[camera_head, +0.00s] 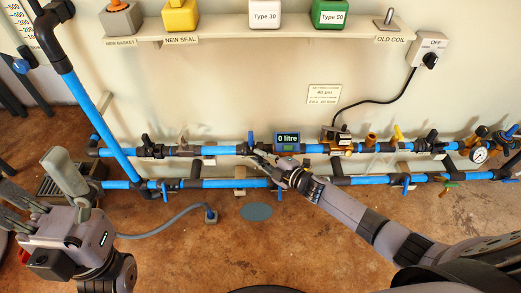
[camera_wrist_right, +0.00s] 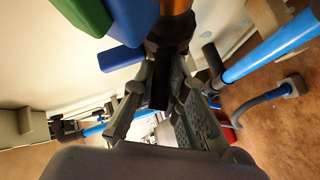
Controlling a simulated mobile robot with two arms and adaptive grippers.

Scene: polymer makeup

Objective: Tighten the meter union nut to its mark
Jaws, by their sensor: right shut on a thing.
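The water meter (camera_head: 287,141), with a blue-green body and a display reading "0 litre", sits in the upper blue pipe run. My right gripper (camera_head: 261,158) reaches in from the lower right and is at the pipe just left of the meter. In the right wrist view, its two fingers (camera_wrist_right: 160,95) close around a dark part by the pipe, apparently the union nut (camera_wrist_right: 168,35). The gripper hides most of the nut, and I cannot make out its mark. My left gripper (camera_head: 38,195) is at the far left, away from the pipes, its fingers apart and empty.
A lower blue pipe (camera_head: 220,183) with valves runs below the meter. A shelf (camera_head: 220,30) above holds a yellow block, white Type 30 and green Type 50 boxes. A switch box (camera_head: 428,48) and pressure gauge (camera_head: 478,155) are at right. A grey hose (camera_head: 165,230) lies on the floor.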

